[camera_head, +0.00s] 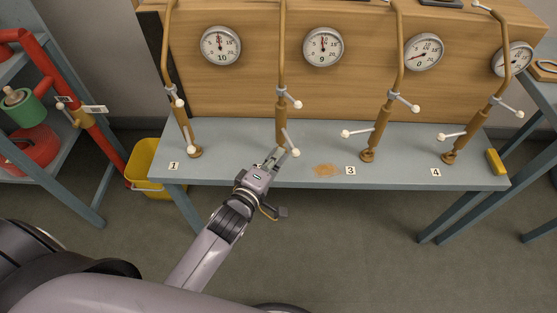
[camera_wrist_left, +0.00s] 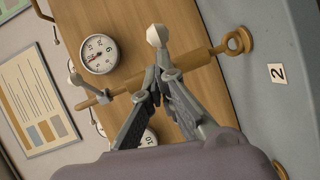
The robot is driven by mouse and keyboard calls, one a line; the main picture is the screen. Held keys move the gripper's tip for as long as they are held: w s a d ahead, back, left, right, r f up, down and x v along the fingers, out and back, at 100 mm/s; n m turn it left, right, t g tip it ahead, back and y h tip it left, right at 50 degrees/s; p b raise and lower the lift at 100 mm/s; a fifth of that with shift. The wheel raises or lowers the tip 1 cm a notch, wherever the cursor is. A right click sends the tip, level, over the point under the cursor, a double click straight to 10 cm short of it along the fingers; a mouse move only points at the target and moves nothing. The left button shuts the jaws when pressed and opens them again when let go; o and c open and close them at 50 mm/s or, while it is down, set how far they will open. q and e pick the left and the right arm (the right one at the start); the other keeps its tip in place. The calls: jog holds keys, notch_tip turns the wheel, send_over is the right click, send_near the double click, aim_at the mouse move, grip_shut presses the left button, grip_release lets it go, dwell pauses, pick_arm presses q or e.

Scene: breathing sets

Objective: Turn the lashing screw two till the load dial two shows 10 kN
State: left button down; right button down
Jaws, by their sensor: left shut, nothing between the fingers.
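Lashing screw two (camera_head: 281,118) is a tan upright rod with a lower white-knobbed lever (camera_head: 290,144) and an upper white knob (camera_head: 298,104). Load dial two (camera_head: 323,47), on the wooden panel, has a figure that looks like 9. My left gripper (camera_head: 276,154) is shut and empty beside the lower lever. In the left wrist view the gripper (camera_wrist_left: 160,82) lies close against the screw (camera_wrist_left: 190,63), just below the lever's white knob (camera_wrist_left: 156,35); I cannot tell if they touch. My right gripper is not in view.
Screw one (camera_head: 187,130) stands to the left, with a dial (camera_head: 220,46) showing 10. Screw three (camera_head: 378,130) and screw four (camera_head: 465,135) stand to the right. A yellow bin (camera_head: 143,165) stands at left.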

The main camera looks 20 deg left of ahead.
pick_arm(q)
jog(key=shift+w+d, duration=0.15)
jog(key=shift+d, duration=0.05)
jog(key=shift+w+d+p, duration=0.35)
jog(key=shift+d+p, duration=0.05)
jog(key=shift+d, duration=0.2)
